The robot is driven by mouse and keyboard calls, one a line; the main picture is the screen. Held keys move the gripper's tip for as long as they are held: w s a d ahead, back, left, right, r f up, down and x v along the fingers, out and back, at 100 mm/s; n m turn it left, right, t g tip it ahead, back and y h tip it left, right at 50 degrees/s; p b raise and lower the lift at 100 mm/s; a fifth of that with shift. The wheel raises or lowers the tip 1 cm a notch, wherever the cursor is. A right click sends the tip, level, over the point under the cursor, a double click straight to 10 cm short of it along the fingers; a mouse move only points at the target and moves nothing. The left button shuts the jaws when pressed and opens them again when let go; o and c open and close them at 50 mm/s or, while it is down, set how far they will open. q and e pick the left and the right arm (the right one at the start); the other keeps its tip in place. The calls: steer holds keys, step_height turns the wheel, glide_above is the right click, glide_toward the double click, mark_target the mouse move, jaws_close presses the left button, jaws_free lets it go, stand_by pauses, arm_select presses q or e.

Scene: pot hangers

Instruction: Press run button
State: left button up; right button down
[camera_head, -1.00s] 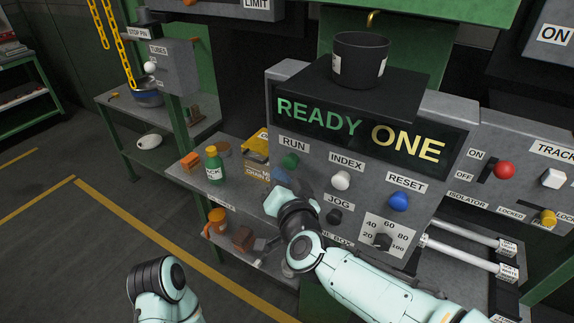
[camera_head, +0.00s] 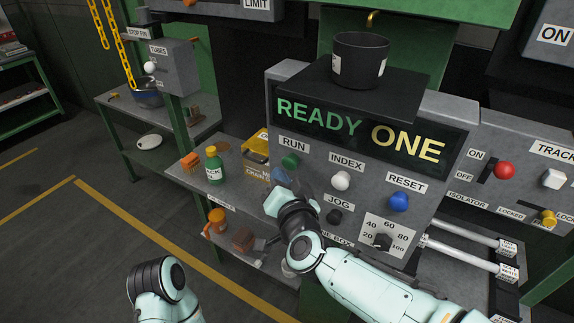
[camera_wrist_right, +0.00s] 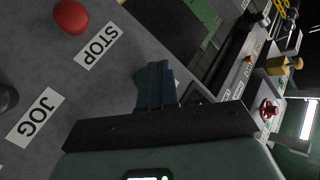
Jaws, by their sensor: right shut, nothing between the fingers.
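The green RUN button (camera_head: 290,160) is on the grey control panel (camera_head: 315,172), under its RUN label. The display above reads READY ONE (camera_head: 360,130). My left gripper is out of view; only part of the left arm shows.
Near the gripper are the white INDEX button (camera_head: 341,180), black JOG button (camera_head: 334,216) and blue RESET button (camera_head: 399,201). The right wrist view shows a red STOP button (camera_wrist_right: 70,16). A shelf with a green bottle (camera_head: 213,165) stands left of the panel.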

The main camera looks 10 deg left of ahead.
steer(key=shift+w, duration=0.1)
stand_by(0.7)
steer(key=shift+w+d, duration=0.15)
steer(key=shift+w, duration=0.15)
